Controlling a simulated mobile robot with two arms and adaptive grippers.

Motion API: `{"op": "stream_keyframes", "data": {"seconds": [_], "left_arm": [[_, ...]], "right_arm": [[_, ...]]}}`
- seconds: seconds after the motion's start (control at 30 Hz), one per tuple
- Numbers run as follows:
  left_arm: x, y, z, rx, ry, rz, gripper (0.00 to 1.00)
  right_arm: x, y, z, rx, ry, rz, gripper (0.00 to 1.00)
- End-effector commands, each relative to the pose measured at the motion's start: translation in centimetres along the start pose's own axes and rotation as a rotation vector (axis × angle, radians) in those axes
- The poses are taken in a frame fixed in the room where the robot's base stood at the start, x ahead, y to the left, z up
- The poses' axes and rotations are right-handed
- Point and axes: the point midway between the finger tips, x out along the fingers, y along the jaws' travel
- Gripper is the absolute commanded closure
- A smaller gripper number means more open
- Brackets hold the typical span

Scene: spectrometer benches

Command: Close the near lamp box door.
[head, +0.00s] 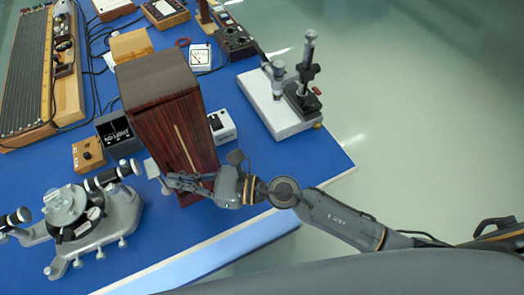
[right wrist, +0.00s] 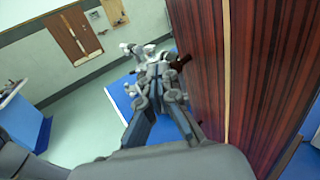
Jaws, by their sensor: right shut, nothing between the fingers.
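The near lamp box (head: 158,80) is a tall, dark reddish wooden box standing on the blue bench. A pale vertical strip (head: 186,148) runs down its front face, and it also shows in the right wrist view (right wrist: 227,85). I cannot tell where the door's edge lies or how far it stands open. My right gripper (head: 168,183) is shut and empty, low in front of the box face. In the right wrist view the gripper (right wrist: 153,70) is close to the left of the reddish wood (right wrist: 262,80); contact is unclear. My left gripper is not in view.
A grey spectrometer (head: 105,225) stands left of my right gripper. A black meter box (head: 118,133) and a white meter (head: 222,124) flank the lamp box. A microscope stand (head: 285,115) is at the right. Bare blue bench (head: 245,165) shows right of the box.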

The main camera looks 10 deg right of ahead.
Motion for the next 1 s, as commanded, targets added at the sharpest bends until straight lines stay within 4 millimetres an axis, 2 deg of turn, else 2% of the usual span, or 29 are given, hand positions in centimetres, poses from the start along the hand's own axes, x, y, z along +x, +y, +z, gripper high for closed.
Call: {"op": "stream_keyframes", "data": {"seconds": [0.1,0.3,1.0], "left_arm": [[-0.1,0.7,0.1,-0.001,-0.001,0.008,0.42],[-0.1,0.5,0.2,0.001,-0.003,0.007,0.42],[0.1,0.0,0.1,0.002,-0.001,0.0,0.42]], "right_arm": [[0.6,-0.2,0.1,0.0,-0.001,0.001,1.0],[1.2,-0.5,0.0,0.0,0.0,0.001,1.0],[1.2,-0.8,-0.1,-0.001,0.001,0.001,1.0]]}}
